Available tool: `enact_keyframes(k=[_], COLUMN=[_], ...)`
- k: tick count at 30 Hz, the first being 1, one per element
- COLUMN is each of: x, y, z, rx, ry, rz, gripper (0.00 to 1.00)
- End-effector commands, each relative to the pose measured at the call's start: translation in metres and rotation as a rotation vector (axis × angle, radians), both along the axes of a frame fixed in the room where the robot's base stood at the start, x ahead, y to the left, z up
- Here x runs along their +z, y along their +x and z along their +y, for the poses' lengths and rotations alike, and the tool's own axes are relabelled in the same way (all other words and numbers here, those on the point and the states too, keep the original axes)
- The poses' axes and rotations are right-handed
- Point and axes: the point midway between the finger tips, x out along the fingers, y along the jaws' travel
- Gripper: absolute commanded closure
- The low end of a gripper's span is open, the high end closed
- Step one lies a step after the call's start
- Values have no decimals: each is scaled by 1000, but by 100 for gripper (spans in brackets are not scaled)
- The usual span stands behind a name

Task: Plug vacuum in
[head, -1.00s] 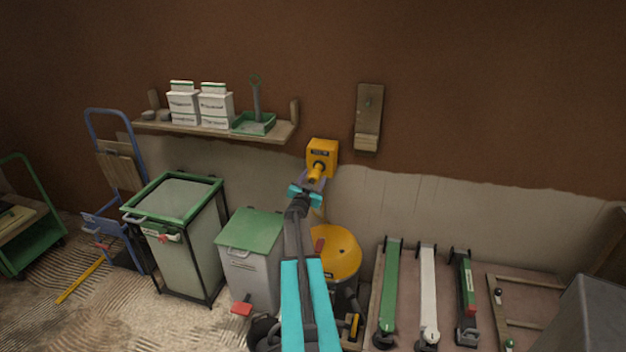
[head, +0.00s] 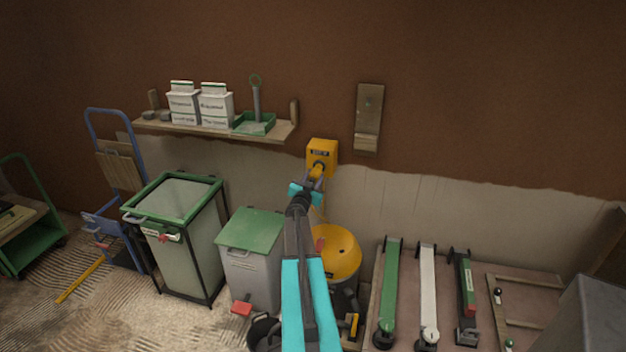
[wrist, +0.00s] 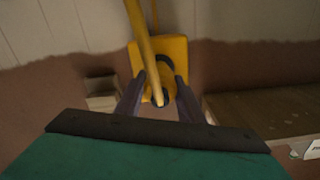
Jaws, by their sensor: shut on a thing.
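A yellow socket box (head: 321,150) is fixed to the wall right of the shelf; it also shows in the wrist view (wrist: 181,60). My gripper (head: 313,182) is just below and in front of the box, shut on the yellow plug (head: 316,173). In the wrist view, the two fingers of my gripper (wrist: 158,92) flank the yellow plug (wrist: 157,96) in front of the dark round socket. Whether the plug's tip is inside the socket cannot be told. The vacuum with a yellow domed top (head: 340,255) stands on the floor below, partly hidden by my arm.
A shelf (head: 215,130) with white boxes and a green tray is left of the socket. A wooden wall piece (head: 368,118) hangs to its right. A green-lidded bin (head: 250,232) stands left of the vacuum. Long tools (head: 428,290) lie at right.

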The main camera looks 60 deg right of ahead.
Motion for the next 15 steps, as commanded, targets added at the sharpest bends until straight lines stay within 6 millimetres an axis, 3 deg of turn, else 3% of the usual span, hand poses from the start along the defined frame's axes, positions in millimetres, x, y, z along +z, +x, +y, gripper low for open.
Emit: enact_keyframes(k=[9, 15], x=[0, 0], y=[8, 9], z=[-32, -39], rx=[-6, -5], ry=[-2, -2], rz=[0, -1], gripper=[100, 100])
